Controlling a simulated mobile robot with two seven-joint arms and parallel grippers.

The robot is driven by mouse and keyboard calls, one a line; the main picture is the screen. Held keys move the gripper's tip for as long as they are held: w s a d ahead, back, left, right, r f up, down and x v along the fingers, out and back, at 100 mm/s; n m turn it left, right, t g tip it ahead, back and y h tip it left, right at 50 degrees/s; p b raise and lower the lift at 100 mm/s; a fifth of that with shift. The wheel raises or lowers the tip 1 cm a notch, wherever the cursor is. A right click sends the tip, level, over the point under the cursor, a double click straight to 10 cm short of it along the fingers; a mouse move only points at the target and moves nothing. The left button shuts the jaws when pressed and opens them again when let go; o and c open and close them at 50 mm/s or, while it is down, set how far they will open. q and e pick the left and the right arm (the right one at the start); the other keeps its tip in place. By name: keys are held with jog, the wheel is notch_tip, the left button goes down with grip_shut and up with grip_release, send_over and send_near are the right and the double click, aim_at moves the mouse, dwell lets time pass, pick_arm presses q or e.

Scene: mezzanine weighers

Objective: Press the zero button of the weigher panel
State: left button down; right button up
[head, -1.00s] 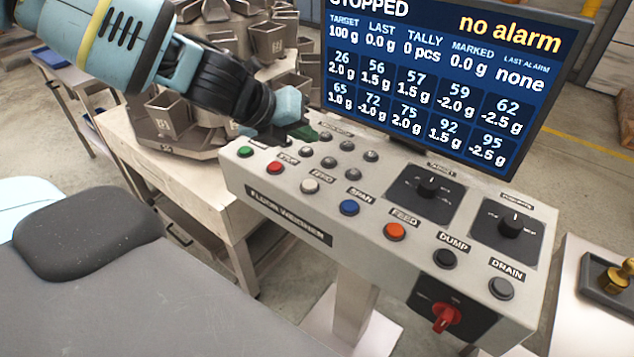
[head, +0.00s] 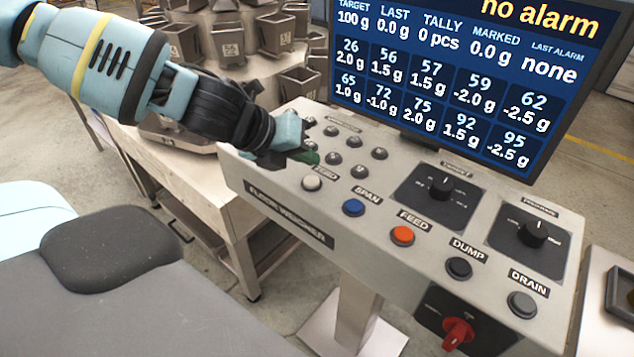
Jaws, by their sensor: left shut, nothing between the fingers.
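The weigher panel (head: 290,222) is a light grey box on a post with a row of coloured buttons. The zero button (head: 312,183) is white, at the left of the visible row, beside a partly covered label. My left gripper (head: 312,158) is shut and empty, just above and behind the zero button; I cannot tell how high it is over the panel. The green and red buttons are hidden behind my left gripper and arm. My right gripper is not in view.
To the right are the blue span button (head: 353,207), orange feed button (head: 402,236), dump button (head: 459,268) and drain button (head: 521,303). Two black dials (head: 444,187) and small grey keys (head: 333,158) lie behind. A screen (head: 450,85) stands at the back; a red switch (head: 457,332) is on the front.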

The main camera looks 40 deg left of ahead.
aim_at(306, 183)
pick_arm(q)
jog(key=shift+f, duration=0.75)
jog(key=shift+f+b, duration=0.45)
jog(key=shift+b, duration=0.05)
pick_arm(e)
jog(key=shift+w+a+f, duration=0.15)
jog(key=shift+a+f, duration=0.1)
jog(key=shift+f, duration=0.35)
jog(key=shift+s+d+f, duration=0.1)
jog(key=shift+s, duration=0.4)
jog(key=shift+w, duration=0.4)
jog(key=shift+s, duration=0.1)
pick_arm(q)
jog(key=shift+f, duration=0.4)
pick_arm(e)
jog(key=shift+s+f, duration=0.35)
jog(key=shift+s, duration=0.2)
